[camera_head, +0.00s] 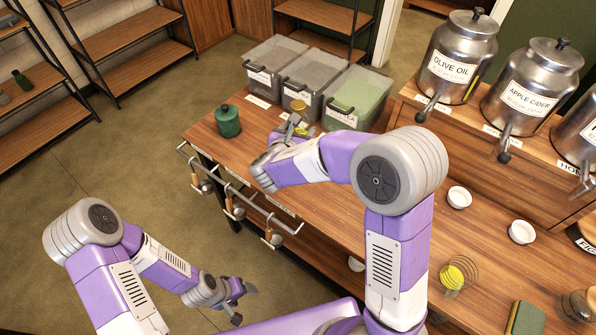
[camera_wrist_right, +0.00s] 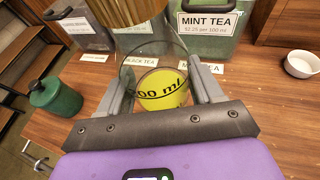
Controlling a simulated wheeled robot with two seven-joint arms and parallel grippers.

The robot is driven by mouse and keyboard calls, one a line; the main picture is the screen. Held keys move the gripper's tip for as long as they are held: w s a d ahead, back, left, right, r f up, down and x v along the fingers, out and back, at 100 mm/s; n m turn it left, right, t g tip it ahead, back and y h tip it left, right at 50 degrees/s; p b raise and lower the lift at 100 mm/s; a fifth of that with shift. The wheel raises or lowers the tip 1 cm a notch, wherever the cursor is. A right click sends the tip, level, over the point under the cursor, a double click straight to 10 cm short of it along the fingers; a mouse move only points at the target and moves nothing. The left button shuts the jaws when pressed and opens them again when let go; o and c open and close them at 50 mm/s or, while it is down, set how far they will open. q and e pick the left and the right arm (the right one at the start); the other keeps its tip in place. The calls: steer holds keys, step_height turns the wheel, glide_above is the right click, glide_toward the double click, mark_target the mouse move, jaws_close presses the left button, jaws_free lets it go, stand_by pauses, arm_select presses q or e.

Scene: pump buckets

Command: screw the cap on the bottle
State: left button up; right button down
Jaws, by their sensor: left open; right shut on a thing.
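The bottle (camera_wrist_right: 161,88) is clear glass with a yellow patch and black volume lettering. It stands between the two fingers of my right gripper (camera_wrist_right: 161,92), which is shut on it. The gold, ribbed cap (camera_wrist_right: 126,10) shows above the bottle at the top of the right wrist view, partly cut off. I cannot tell whether it is fully seated. In the head view the cap (camera_head: 298,105) shows just beyond my right gripper (camera_head: 295,128), and the arm hides much of the bottle. My left gripper (camera_head: 243,303) is open and empty, low in front of the table.
A green lidded jar (camera_head: 228,120) stands left of the bottle. Clear bins (camera_head: 313,73) with labels line the table's back edge. Metal dispensers (camera_head: 449,68) stand on the raised shelf. Small white bowls (camera_head: 459,197) sit on the right. A rail with hanging scoops (camera_head: 240,188) runs along the table's edge.

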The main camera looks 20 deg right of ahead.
steer(key=shift+r, duration=0.1)
steer(key=shift+f+b, duration=1.1)
steer(key=shift+f, duration=2.05)
steer(key=shift+f, duration=0.1)
step_height(320, 180, down, 4)
steer(key=shift+r+b, duration=0.1)
steer(key=shift+b, duration=0.65)
steer(key=shift+r, duration=0.15)
steer(key=shift+f, duration=0.2)
steer(key=shift+c, duration=0.8)
jaws_free()
